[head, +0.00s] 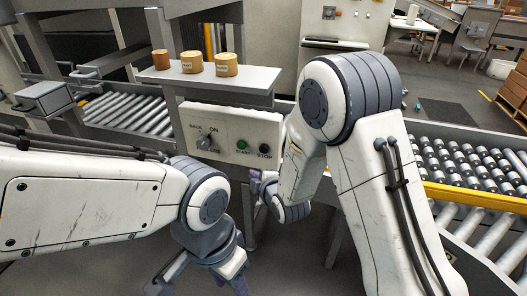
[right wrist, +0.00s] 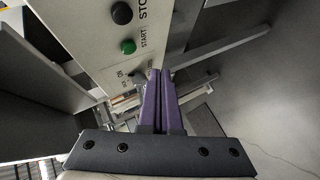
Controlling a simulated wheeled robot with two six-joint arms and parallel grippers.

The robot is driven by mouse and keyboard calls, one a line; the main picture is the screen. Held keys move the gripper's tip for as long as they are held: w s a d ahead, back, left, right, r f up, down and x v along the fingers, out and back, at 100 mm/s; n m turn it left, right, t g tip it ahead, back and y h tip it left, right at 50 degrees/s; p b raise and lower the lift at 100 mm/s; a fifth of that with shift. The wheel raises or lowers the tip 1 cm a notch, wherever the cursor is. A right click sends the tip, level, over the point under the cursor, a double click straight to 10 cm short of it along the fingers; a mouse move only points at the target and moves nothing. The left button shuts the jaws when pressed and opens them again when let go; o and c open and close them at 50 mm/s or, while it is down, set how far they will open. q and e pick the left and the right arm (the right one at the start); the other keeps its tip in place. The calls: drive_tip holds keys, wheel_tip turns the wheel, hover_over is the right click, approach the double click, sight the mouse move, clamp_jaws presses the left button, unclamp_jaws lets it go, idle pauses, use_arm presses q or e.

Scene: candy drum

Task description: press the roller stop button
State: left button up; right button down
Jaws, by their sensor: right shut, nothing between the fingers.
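The black stop button (head: 264,149) is at the right end of the pale control panel (head: 225,120), beside the green start button (head: 242,144). In the right wrist view, the stop button (right wrist: 121,13) is near the top edge and the start button (right wrist: 128,47) is below it. My right gripper (head: 257,184) is in front of the panel, just below the stop button in the head view. Its purple fingers (right wrist: 161,80) are together and empty; I see no contact with the button. My left gripper (head: 232,268) hangs low at the bottom edge, its fingertips partly out of frame.
A selector knob (head: 204,142) is at the panel's left. A grey shelf (head: 240,82) with three brown and tan containers (head: 192,62) juts out above the panel. Roller conveyors run to the left (head: 130,112) and right (head: 455,155), with a yellow rail (head: 475,196) on the right.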

drive_tip(key=shift+w, duration=0.15)
drive_tip(key=p, duration=0.1)
approach(261, 152)
drive_tip(key=w+a+f, duration=0.2)
drive_tip(key=a+f, duration=0.1)
drive_tip(key=shift+w, duration=0.9)
idle(1.1)
drive_tip(key=shift+w+d, duration=0.1)
drive_tip(key=shift+w+d, duration=0.1)
drive_tip(key=shift+w, duration=0.2)
drive_tip(key=shift+w+d+b, duration=0.15)
drive_tip(key=shift+w+b, duration=0.25)
drive_tip(key=shift+w, duration=0.05)
idle(0.7)
drive_tip(key=shift+s, duration=0.15)
drive_tip(key=shift+s+a+b, duration=0.3)
drive_tip(key=shift+s+b, duration=0.05)
drive_tip(key=shift+s, duration=0.35)
